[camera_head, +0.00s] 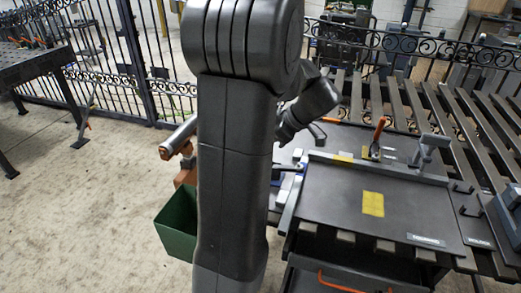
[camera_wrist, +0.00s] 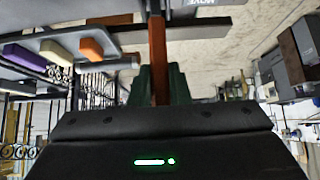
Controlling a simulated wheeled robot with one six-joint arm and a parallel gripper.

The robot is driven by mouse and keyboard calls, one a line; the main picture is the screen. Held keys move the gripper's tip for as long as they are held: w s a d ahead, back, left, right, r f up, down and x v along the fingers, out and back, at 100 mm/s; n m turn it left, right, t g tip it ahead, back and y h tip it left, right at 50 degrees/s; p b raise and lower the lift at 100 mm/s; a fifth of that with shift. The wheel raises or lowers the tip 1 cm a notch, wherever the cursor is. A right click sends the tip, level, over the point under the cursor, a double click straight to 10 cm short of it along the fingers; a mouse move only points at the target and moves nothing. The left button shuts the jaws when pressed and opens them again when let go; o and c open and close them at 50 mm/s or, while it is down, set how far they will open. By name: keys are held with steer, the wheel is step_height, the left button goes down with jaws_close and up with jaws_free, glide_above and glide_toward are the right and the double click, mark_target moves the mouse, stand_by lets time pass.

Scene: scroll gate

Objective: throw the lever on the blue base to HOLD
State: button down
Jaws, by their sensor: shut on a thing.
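In the wrist view a reddish-brown lever (camera_wrist: 158,55) runs down from the top edge into my gripper (camera_wrist: 160,95), which is shut on it. Dark green shapes show on both sides of its lower end. A grey plate (camera_wrist: 205,12) beside the lever carries an upside-down label that seems to read MOVE. No HOLD label is readable. I cannot make out the blue base's colour for sure. Another lever with an orange handle (camera_head: 379,130) stands upright on the bench.
A purple block (camera_wrist: 24,57), a white block (camera_wrist: 57,50) and an orange block (camera_wrist: 91,48) lie near the lever. The bench (camera_head: 335,205) has a yellow patch and a grey upright bracket. A green bin (camera_head: 176,228) is left of my arm.

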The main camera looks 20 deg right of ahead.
steer(key=shift+s+d+t+y+b, duration=0.3)
steer(key=shift+d+y+b, duration=0.1)
steer(key=shift+b, duration=0.1)
steer(key=c, duration=1.4)
jaws_free()
steer(key=shift+o, duration=0.2)
steer(key=v, duration=1.3)
steer(key=shift+s+d+r, duration=0.2)
steer(key=shift+d+r, duration=0.05)
steer(key=shift+d, duration=0.05)
